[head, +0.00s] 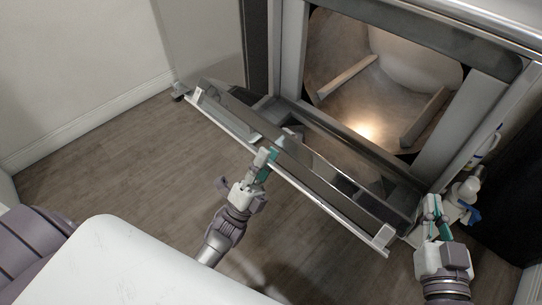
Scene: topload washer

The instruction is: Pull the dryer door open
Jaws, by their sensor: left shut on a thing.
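The dryer (462,105) fills the upper right of the head view, with its drum (350,62) visible through the opening. The dryer door (335,192) hangs folded down in front of the opening, its long outer edge running from upper left to lower right. My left gripper (268,163) is shut at the middle of that outer edge; the exact contact is partly hidden by its fingers. My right gripper (432,208) is at the lower right, beside the door's right end and the dryer's side. Whether its fingers are apart is hard to make out.
White bottles (464,190), one with a blue part, stand right of the dryer near my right gripper. A white wall (70,60) with a baseboard lies at the left. The wooden floor (120,155) left of the door is clear.

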